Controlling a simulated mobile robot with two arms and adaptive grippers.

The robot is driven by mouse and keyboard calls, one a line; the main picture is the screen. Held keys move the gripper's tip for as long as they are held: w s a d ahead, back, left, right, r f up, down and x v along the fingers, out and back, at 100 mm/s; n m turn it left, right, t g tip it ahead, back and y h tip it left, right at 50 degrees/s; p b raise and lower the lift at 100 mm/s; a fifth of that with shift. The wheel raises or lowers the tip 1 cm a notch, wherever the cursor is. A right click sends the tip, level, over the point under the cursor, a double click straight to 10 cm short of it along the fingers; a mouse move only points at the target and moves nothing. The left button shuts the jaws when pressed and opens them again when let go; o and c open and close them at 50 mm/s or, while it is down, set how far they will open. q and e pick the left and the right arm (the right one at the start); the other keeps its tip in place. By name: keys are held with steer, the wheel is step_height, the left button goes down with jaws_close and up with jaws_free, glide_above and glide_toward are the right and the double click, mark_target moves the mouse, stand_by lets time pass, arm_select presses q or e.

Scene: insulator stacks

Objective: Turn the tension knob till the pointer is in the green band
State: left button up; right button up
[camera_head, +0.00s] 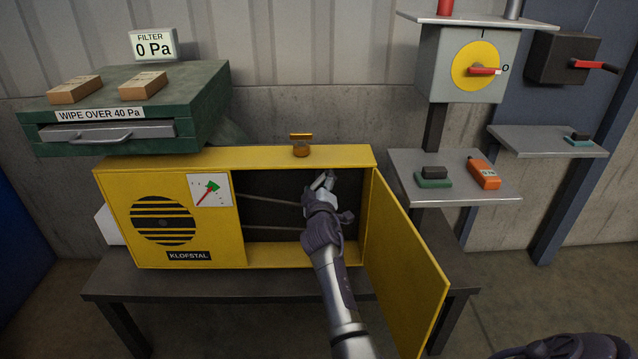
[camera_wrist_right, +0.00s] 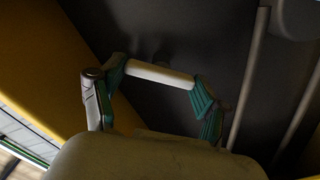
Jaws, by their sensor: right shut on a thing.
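The yellow KLOFSTAL box (camera_head: 300,158) stands on a dark bench with its front door open. On its front a white gauge (camera_head: 224,200) has a red pointer (camera_head: 202,197) slanting from lower left to upper right, and a green patch (camera_head: 214,184) by its upper end. It is too small to tell whether the pointer is within the green. My right gripper (camera_head: 324,182) reaches into the open compartment. In the right wrist view its green-padded fingers are shut on the pale bar of what seems the tension knob (camera_wrist_right: 160,75). My left gripper is not in view.
The open yellow door (camera_head: 408,265) hangs just right of my right forearm. Two grey strips (camera_head: 275,228) run across the dark compartment. A green filter unit (camera_head: 200,100) is at the upper left; grey shelves (camera_head: 410,165) and switch boxes (camera_head: 438,70) are at the right.

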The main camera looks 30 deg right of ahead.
steer(key=o, duration=1.2)
steer(key=shift+c, duration=0.2)
steer(key=v, duration=0.7)
steer(key=shift+s, duration=0.25)
steer(key=shift+a, duration=0.1)
